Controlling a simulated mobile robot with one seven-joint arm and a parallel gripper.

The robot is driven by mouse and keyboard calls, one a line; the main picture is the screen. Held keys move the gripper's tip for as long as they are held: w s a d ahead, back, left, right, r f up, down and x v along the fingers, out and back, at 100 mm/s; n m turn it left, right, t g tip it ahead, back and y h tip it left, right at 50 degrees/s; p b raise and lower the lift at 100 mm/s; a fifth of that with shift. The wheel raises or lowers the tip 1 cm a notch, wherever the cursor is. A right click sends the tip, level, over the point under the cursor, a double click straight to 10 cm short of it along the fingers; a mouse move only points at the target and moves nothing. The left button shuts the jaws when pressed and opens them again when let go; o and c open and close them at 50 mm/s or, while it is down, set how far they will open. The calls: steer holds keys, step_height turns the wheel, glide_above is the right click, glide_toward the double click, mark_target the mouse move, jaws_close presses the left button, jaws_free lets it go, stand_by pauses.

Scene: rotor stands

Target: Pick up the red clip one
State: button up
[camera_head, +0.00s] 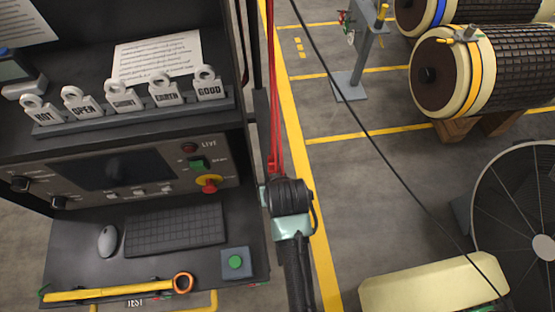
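A red clip (273,162) appears at the lower end of red leads that hang down just right of the console. It is small, and I cannot tell whether its jaws are open. My black and teal arm end (290,200) is just below and to the right of it in the picture. Contact between them cannot be made out. My gripper's fingers cannot be picked out, so I cannot tell whether they are open or shut.
The console (190,145) stands close at left, with tags (122,97), a keyboard (175,230) and an orange-ended yellow tool (110,290). A metal stand (350,82) and banded rotors (455,75) are at upper right. A black cable crosses the open, yellow-lined floor (365,180).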

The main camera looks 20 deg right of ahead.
jaws_close()
stand_by(0.3)
